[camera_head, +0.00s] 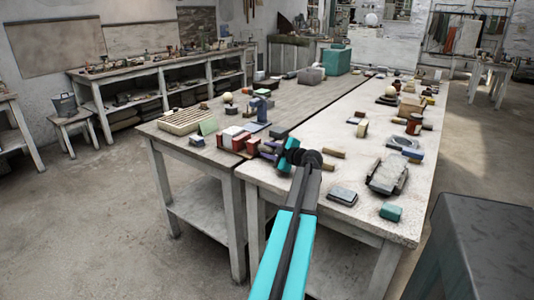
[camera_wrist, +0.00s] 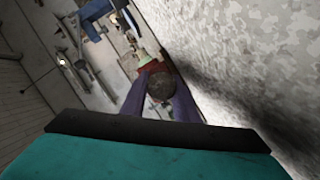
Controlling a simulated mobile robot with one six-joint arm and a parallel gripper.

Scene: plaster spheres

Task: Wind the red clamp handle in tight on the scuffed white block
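In the head view my gripper (camera_head: 286,152) is at the near end of the workbench, beside red and dark blocks, with my teal arm behind it. In the wrist view its two purple-grey fingers (camera_wrist: 160,98) stand on either side of a dark round knob-like end (camera_wrist: 161,87). A red part (camera_wrist: 150,68) shows just beyond it; I cannot tell if this is the clamp handle. Whether the fingers touch the knob is unclear. A blue clamp-like tool (camera_head: 259,108) stands on the bench beyond my gripper. I cannot pick out the scuffed white block for sure.
Red blocks (camera_head: 232,138) and a cream ribbed tray (camera_head: 187,120) lie left of my gripper. A dark grey surface (camera_head: 480,240) stands at the right.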

